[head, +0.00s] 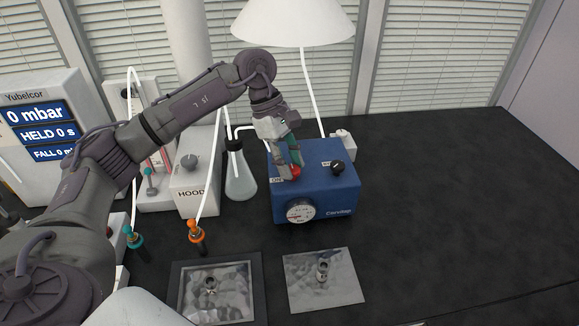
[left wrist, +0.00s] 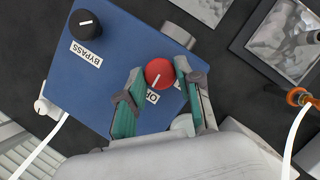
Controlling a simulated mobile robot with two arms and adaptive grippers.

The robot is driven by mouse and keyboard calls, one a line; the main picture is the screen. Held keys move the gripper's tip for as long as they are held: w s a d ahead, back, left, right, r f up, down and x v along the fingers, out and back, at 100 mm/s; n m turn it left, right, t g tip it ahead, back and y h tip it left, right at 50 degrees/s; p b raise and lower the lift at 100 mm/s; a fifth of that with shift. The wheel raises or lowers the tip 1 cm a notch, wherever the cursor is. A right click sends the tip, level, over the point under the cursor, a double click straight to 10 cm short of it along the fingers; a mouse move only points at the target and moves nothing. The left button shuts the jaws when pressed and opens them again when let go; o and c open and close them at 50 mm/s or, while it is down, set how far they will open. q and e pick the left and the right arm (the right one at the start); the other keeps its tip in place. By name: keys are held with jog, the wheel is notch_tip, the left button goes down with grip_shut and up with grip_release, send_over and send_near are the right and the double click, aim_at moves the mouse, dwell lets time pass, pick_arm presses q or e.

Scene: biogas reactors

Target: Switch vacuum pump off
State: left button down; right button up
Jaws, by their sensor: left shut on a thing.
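The vacuum pump (head: 318,195) is a blue box with a round gauge (head: 300,211) on its front, standing on the dark bench. Its red knob (head: 295,171) is on the top, and in the left wrist view the red knob (left wrist: 159,73) carries a white pointer line. My left gripper (head: 289,168) reaches down from above, its teal-padded fingers shut on the red knob from both sides. The ON and OFF labels beside the knob are partly hidden by the fingers. A black bypass knob (left wrist: 85,26) sits apart on the same top. My right gripper is not in view.
A display (head: 40,130) reads 0 mbar, held 0 s. A flask (head: 240,172) and a hood control box (head: 190,180) stand left of the pump. The bench to the right is clear.

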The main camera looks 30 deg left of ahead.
pick_arm(q)
jog(key=shift+m, duration=0.4)
jog(key=c, duration=0.8)
grip_release()
jog(key=shift+o, duration=0.2)
